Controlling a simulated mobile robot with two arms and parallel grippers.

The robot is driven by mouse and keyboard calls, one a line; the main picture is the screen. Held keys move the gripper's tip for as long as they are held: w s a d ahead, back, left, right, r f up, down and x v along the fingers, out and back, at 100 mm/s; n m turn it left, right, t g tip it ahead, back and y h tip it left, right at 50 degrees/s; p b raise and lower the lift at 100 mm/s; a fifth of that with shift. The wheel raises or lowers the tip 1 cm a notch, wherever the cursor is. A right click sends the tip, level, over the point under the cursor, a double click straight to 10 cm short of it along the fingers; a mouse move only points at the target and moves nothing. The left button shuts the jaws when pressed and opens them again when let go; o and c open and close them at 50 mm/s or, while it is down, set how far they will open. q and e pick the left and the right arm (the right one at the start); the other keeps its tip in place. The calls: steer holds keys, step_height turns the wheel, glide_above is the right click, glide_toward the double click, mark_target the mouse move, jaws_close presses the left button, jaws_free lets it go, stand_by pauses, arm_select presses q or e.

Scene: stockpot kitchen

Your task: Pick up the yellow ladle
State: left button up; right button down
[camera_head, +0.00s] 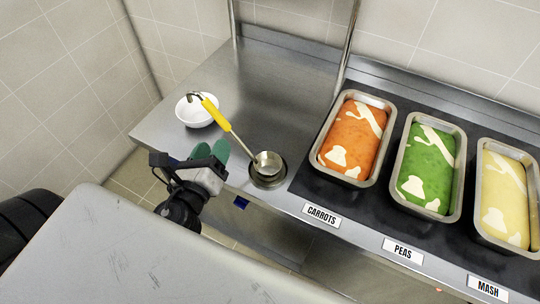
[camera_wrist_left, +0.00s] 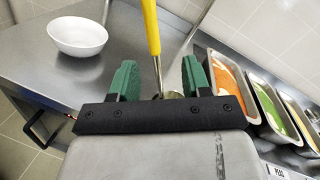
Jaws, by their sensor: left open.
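The yellow ladle (camera_head: 216,112) has a yellow handle and a metal bowl. Its bowl end rests in a round dark holder (camera_head: 269,182) near the counter's front edge, and the handle slants up to the left. My left gripper (camera_head: 210,150) has green fingers and is open and empty at the counter's front edge, left of the ladle's bowl. In the left wrist view the yellow handle (camera_wrist_left: 151,27) runs upward between the spread fingers of the gripper (camera_wrist_left: 154,80), beyond them and apart from them. The ladle's bowl is mostly hidden there. My right gripper is not in view.
A white bowl (camera_head: 193,112) stands behind the handle's upper end. Pans of carrots (camera_head: 350,139), peas (camera_head: 427,166) and mash (camera_head: 503,193) stand on the right, with labels along the front edge. A metal post (camera_head: 348,45) rises behind. The steel counter's back left is clear.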

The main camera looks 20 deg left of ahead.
mark_target(223, 128)
arm_select(q)
steer(key=w, duration=0.2)
steer(key=w+a+p, duration=0.1)
steer(key=w, duration=0.1)
steer(key=shift+w, duration=0.35)
steer(key=w, duration=0.1)
steer(key=w+p, duration=0.1)
steer(key=w, duration=0.1)
steer(key=w+p, duration=0.1)
steer(key=shift+w+a+f, duration=0.35)
steer(key=shift+a, duration=0.05)
steer(key=shift+w+f, duration=0.15)
steer(key=shift+w, duration=0.3)
steer(key=shift+s, duration=0.15)
steer(key=shift+c, duration=1.1)
jaws_close()
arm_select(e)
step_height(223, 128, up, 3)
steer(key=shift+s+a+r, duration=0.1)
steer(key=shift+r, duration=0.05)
